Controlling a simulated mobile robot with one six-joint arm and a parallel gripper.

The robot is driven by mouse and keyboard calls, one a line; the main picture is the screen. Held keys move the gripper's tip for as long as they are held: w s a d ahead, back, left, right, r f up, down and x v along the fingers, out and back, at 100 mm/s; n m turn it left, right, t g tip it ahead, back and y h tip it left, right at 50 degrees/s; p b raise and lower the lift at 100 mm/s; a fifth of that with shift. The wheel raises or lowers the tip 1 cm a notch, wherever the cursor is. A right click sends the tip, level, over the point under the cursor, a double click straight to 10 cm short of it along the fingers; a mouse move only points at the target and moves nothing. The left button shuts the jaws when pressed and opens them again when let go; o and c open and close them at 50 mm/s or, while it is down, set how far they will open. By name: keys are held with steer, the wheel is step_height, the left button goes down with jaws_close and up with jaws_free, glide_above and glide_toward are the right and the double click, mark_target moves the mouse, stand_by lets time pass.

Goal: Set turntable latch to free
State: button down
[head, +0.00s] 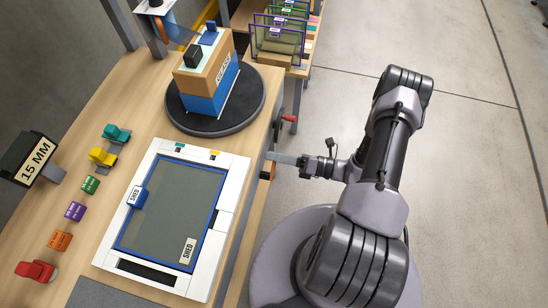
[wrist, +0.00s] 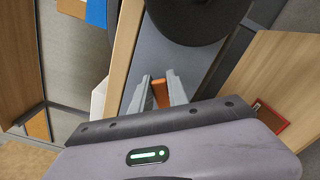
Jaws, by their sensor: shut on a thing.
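The turntable (head: 180,118) is a round black disc on the wooden bench, carrying a blue and tan box (head: 208,85). Its dark underside or rim shows at the top of the wrist view (wrist: 195,22). An orange piece (head: 267,172), which looks like the turntable latch, sits at the bench's right edge. In the wrist view, my gripper (wrist: 157,86) has its two grey fingers on either side of this orange piece (wrist: 162,96), shut on it. In the head view my gripper (head: 271,158) reaches the bench edge from the right. The latch's markings and setting cannot be read.
A red-handled part (head: 285,118) projects from the bench edge near the turntable. A white frame with a grey-green panel (head: 228,165) lies in front of the turntable. Small coloured clamps and blocks line the left side. A rack of panels (head: 278,40) stands behind. The floor at right is clear.

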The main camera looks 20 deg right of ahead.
steer(key=shift+w+d+f+m+b, duration=0.2)
steer(key=shift+f+m+b, duration=0.35)
steer(key=shift+m, duration=0.55)
steer(key=shift+w+d+f+m+b, duration=0.15)
steer(key=shift+f+m+b, duration=0.15)
steer(key=shift+f+m, duration=0.6)
steer(key=shift+r+m, duration=0.2)
steer(key=shift+m, duration=0.2)
steer(key=c, duration=1.3)
jaws_free()
steer(key=p+v, duration=0.2)
steer(key=v, duration=1.5)
steer(key=shift+s+d+p, duration=0.1)
steer(key=shift+p, duration=0.25)
steer(key=shift+r, duration=0.15)
